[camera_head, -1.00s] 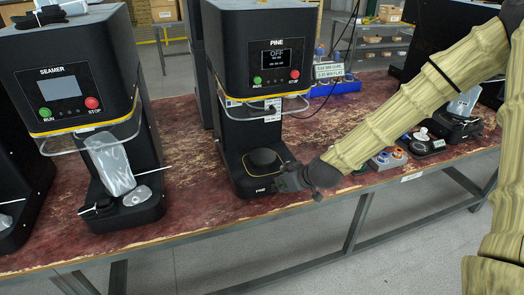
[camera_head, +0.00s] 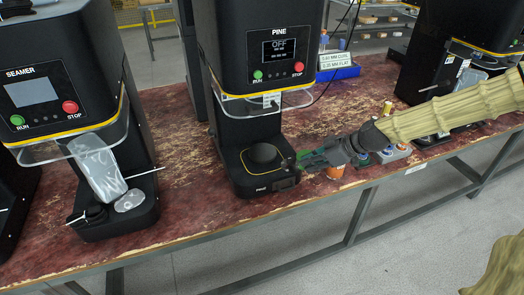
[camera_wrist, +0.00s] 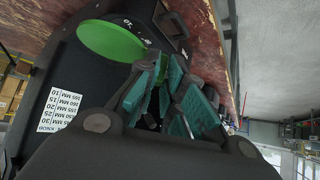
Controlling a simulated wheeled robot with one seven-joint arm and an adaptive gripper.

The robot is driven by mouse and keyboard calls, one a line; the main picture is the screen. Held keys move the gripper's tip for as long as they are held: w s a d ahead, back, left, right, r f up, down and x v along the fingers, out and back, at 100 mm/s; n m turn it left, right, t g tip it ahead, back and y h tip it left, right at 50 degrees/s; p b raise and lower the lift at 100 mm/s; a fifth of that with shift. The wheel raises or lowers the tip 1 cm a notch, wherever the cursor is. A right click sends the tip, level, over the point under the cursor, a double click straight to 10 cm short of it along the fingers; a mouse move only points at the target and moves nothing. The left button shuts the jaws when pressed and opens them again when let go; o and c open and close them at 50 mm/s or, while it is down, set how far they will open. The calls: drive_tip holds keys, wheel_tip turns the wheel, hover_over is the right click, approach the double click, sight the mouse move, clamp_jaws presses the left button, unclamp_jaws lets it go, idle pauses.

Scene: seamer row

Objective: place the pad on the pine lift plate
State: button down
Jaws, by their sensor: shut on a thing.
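The pine machine (camera_head: 262,60) stands mid-table with its screen reading OFF. Its lift plate (camera_head: 262,155) is a low, dark round top with a yellow line around it, on the machine's base. My gripper (camera_head: 303,161) is just right of that plate, low over the bench. The fingers hide part of the disc's edge. Only a small bit of green shows in the head view.
The seamer machine (camera_head: 45,90) stands to the left, with a clear pouch (camera_head: 98,170) on it. A blue bin (camera_head: 338,72) is behind on the right. Knobbed items (camera_head: 385,155) lie under my arm. A white number label (camera_wrist: 60,108) is close by in the wrist view.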

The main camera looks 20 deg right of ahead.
drive_tip(key=w+a+p, duration=0.1)
drive_tip(key=w+a, duration=0.3)
drive_tip(key=a, duration=0.1)
drive_tip(key=w+a+p, duration=0.1)
drive_tip(key=w+a, duration=0.4)
drive_tip(key=shift+w+a, duration=0.15)
drive_tip(key=shift+w, duration=0.15)
drive_tip(key=shift+w+a+f+p, duration=0.15)
drive_tip(key=shift+w+a+p, duration=0.1)
drive_tip(key=shift+w+a, duration=0.3)
drive_tip(key=shift+w+a+f+p, duration=0.15)
drive_tip(key=shift+w+a+p, duration=0.1)
drive_tip(key=shift+w+a, duration=0.2)
drive_tip(key=shift+a+f, duration=0.1)
drive_tip(key=shift+f, duration=0.15)
drive_tip(key=shift+s+d+f, duration=0.1)
drive_tip(key=shift+d+f, duration=0.1)
drive_tip(key=shift+a+f, duration=0.1)
drive_tip(key=shift+f, duration=0.05)
drive_tip(key=c, duration=1.5)
unclamp_jaws()
